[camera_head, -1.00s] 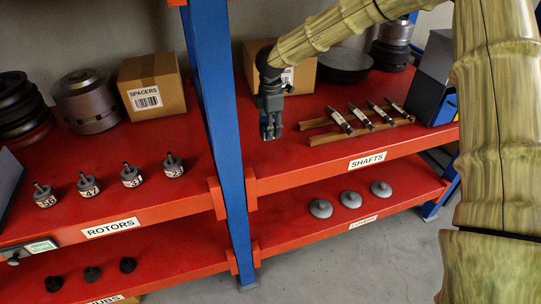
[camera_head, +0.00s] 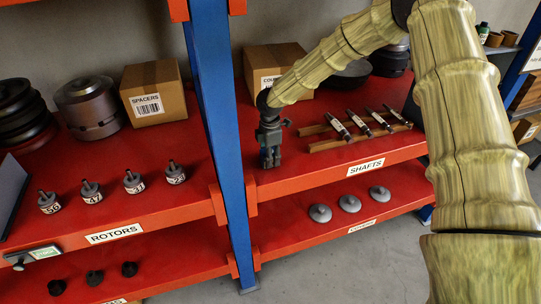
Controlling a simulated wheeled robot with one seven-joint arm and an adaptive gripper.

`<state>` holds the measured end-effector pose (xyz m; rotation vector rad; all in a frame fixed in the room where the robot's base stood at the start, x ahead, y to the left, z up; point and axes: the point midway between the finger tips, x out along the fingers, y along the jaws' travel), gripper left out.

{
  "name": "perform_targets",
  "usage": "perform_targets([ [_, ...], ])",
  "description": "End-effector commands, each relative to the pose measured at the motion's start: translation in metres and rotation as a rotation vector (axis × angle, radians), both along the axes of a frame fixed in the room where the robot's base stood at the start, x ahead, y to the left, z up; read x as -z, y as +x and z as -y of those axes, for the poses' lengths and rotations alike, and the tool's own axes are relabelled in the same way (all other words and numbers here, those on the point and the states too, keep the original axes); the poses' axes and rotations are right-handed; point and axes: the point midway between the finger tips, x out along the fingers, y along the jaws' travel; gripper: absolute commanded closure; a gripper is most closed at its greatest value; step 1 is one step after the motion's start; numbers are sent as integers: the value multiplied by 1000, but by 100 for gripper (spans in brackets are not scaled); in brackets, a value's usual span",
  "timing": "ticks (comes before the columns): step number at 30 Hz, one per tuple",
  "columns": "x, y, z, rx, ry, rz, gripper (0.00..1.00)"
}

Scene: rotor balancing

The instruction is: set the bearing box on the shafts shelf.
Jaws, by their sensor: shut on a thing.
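My gripper (camera_head: 269,158) points down over the left part of the red shafts shelf (camera_head: 300,173), just right of the blue post. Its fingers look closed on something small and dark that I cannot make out. I cannot tell whether its tips or the held thing touch the shelf. No box marked as bearings can be read in view. The shelf's front edge bears a SHAFTS label (camera_head: 365,167). Several shafts (camera_head: 359,122) lie on a wooden rack (camera_head: 321,145) to the right of my gripper.
A cardboard box (camera_head: 259,62) with a partly hidden label stands behind my arm. The blue post (camera_head: 220,130) is close on the left. Beyond it are a SPACERS box (camera_head: 153,92) and several small rotors (camera_head: 134,182). Grey discs (camera_head: 349,203) lie on the lower shelf.

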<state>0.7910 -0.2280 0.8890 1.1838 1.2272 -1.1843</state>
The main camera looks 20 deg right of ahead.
Motion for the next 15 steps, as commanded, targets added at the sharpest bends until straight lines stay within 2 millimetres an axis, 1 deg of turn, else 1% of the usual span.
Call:
perform_targets([
  [8, 3, 0, 0, 0, 0, 0, 90],
  [9, 2, 0, 0, 0, 0, 0, 57],
  [12, 2, 0, 0, 0, 0, 0, 41],
  [15, 2, 0, 0, 0, 0, 0, 41],
])
